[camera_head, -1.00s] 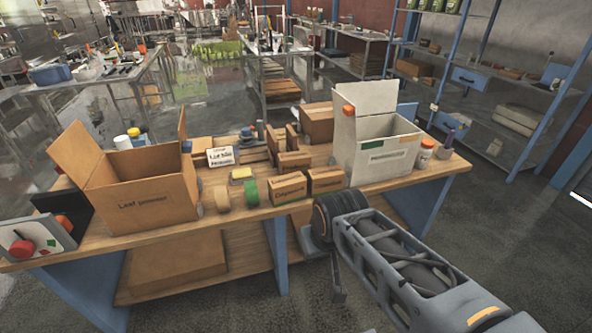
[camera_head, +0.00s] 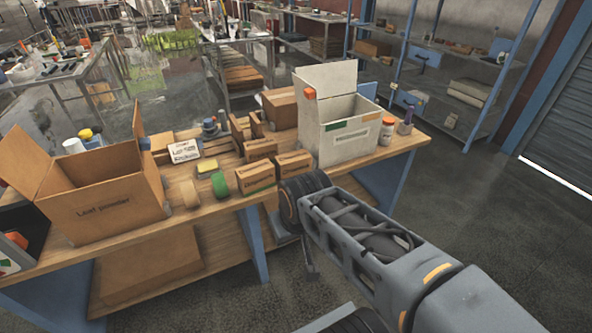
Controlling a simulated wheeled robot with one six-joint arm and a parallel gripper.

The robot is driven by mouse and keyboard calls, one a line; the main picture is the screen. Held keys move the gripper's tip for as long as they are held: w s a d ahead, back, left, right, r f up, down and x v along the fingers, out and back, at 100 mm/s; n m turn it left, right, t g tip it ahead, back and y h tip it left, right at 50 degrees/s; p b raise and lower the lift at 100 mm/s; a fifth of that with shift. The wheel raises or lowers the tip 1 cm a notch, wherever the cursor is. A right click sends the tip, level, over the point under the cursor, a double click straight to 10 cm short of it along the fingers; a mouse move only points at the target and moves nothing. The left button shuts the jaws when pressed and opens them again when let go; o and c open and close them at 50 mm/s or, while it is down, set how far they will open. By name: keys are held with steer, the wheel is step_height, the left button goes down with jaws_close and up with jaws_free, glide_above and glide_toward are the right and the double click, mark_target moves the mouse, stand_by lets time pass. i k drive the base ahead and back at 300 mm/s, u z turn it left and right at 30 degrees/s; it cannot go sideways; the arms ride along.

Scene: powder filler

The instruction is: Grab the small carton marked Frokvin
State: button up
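Several small brown cartons stand together mid-table: one at the front left (camera_head: 255,177), one at the front right (camera_head: 294,164) and one behind them (camera_head: 259,149). Narrower ones stand further back (camera_head: 239,132). Their print is too small to read, so I cannot tell which is marked Frokvin. My gripper (camera_head: 308,262) seems to be the dark part hanging below the wrist, in front of the table edge and below the front cartons. It is mostly hidden by my arm; its opening cannot be made out. No carton is visible in it.
A large open brown box (camera_head: 105,200) stands at the left of the wooden table (camera_head: 215,212). An open white box (camera_head: 335,130) stands at the right, beside a white bottle (camera_head: 386,132). Shelves (camera_head: 440,90) stand behind.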

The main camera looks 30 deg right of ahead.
mark_target(255, 150)
steer(key=k, duration=0.4)
steer(key=z, duration=0.1)
steer(key=i, duration=1.05)
steer(key=u, duration=1.25)
steer(key=i, duration=0.7)
steer(key=u, duration=0.05)
